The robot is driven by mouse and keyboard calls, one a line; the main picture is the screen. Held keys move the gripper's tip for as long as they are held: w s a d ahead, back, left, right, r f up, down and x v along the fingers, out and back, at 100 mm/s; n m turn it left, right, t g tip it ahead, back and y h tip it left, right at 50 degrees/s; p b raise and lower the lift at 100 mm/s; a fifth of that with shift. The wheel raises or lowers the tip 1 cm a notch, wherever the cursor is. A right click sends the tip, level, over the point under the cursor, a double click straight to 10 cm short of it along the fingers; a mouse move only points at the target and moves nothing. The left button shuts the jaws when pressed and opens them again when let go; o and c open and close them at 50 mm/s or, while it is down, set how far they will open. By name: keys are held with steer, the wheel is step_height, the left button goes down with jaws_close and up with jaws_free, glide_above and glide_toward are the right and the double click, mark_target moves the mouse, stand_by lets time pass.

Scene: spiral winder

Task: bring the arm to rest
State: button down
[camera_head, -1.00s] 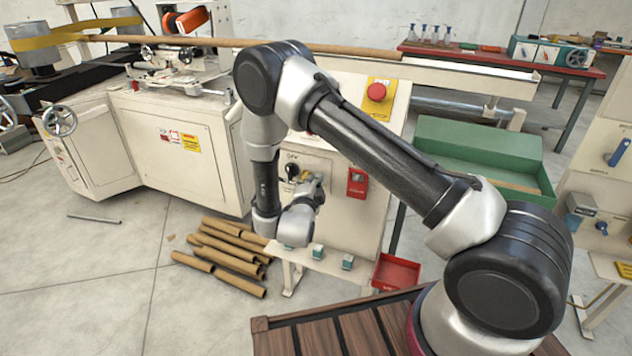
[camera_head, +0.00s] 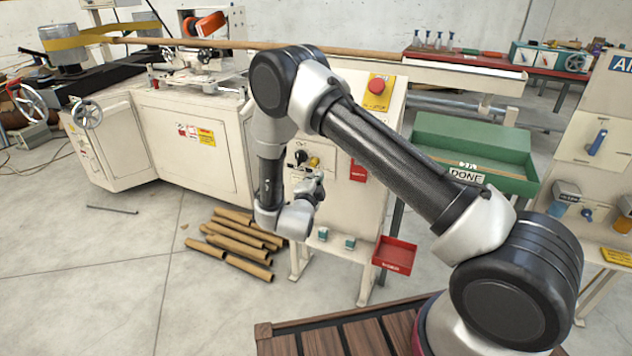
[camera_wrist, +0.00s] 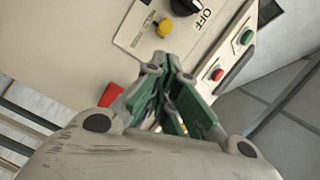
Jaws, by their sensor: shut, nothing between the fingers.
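My arm is folded in front of the winder's control panel (camera_head: 335,215) in the head view. My gripper is mostly hidden behind the wrist there. In the wrist view, my gripper (camera_wrist: 167,75) has its green fingers together with nothing between them. The fingers point toward the cream panel, which carries a yellow knob (camera_wrist: 164,28), a black rotary switch (camera_wrist: 186,5) marked OFF, and green and red buttons at the right. I cannot tell the exact gap between the fingertips and the panel.
Several brown tubes (camera_head: 240,243) lie on the floor at lower left. A red tray (camera_head: 395,255) and a green bin (camera_head: 470,150) marked DONE are to the right. A long tube (camera_head: 230,45) runs across the winder. A red emergency button (camera_head: 376,86) tops the panel.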

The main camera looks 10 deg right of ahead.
steer(key=s+a+f+n+g+y, duration=0.3)
steer(key=f+n+g, duration=0.1)
steer(key=f, duration=0.2)
steer(key=s+a+f+n+g+y, duration=0.3)
steer(key=f+n, duration=0.2)
steer(key=f, duration=0.2)
steer(key=s+a+r+n+g+y, duration=0.1)
steer(key=s+r+n+g+y, duration=0.1)
steer(key=s+r+n+g, duration=0.3)
steer(key=s+d+r+n, duration=0.1)
steer(key=s+d+r, duration=0.8)
steer(key=r, duration=0.4)
steer(key=s+d+r+n, duration=0.2)
steer(key=s+d+r, duration=0.6)
steer(key=r, duration=0.5)
steer(key=s+d+r+n+h, duration=0.1)
steer(key=s+d+r+n, duration=0.1)
steer(key=s+d+r, duration=0.7)
steer(key=s+r, duration=0.3)
steer(key=r, duration=0.1)
steer(key=shift+s+d+r+t, duration=0.15)
steer(key=shift+s+d+t, duration=0.15)
